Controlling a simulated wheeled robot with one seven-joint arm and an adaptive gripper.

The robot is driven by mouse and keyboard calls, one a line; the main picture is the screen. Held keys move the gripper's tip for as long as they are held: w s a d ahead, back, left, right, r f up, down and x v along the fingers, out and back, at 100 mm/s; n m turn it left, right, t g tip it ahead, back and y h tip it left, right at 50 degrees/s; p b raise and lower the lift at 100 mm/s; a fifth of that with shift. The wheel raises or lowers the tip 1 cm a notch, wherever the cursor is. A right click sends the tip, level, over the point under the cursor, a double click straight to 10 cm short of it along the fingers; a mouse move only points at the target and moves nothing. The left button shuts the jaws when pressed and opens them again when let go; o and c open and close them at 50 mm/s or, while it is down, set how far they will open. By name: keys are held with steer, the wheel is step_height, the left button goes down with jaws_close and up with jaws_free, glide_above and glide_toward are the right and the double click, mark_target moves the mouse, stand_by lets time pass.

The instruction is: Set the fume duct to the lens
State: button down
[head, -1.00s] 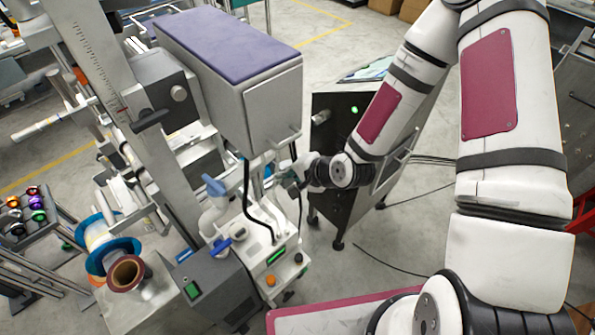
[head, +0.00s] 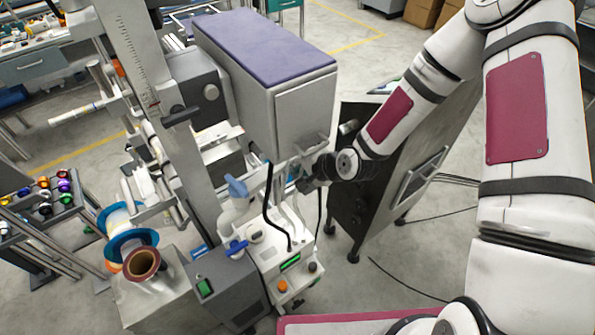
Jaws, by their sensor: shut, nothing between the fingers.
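My gripper (head: 304,184) is small and dark at the end of the arm, beside the white unit under the large grey box. Its fingers are shut with nothing visible between them, and partly hidden by the wrist. A thin black curved tube (head: 267,204) rises from the white control unit (head: 285,268) to the left of my gripper; I cannot tell if it is the fume duct. A white fitting with a blue handle (head: 237,187) stands left of the tube. I cannot pick out the lens for certain.
The grey box with a purple top (head: 265,50) overhangs close above my gripper. A black cabinet (head: 385,185) stands to the right. A tall metal column (head: 150,85) and spools (head: 133,245) stand left.

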steer(key=shift+w+a+n, duration=0.2)
steer(key=shift+w+n, duration=0.1)
steer(key=shift+w, duration=0.1)
